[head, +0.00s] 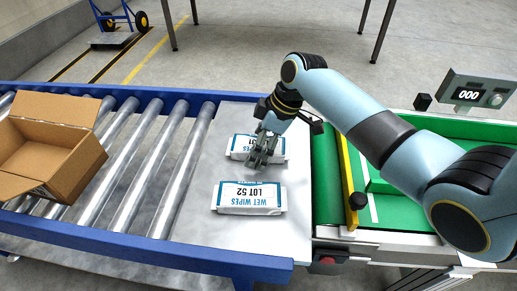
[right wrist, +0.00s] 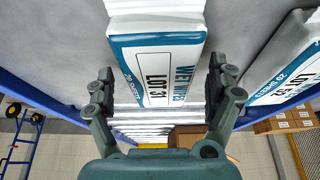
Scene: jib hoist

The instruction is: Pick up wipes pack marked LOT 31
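The wipes pack marked LOT 31 (head: 240,146) lies on the grey metal plate (head: 222,240), partly hidden behind my gripper in the head view. In the right wrist view this white and blue pack (right wrist: 158,60) shows its LOT 31 print between the fingers. My right gripper (head: 263,153) is open at the pack, with one finger (right wrist: 160,85) on each side of it. A narrow gap seems to show beside each finger; I cannot tell how far down the fingertips reach. My left gripper is not in view.
A second wipes pack, marked LOT 52 (head: 249,206), lies nearer on the plate; it also shows in the right wrist view (right wrist: 292,65). An open cardboard box (head: 75,168) stands on the rollers at left. A green belt (head: 325,175) runs right of the plate.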

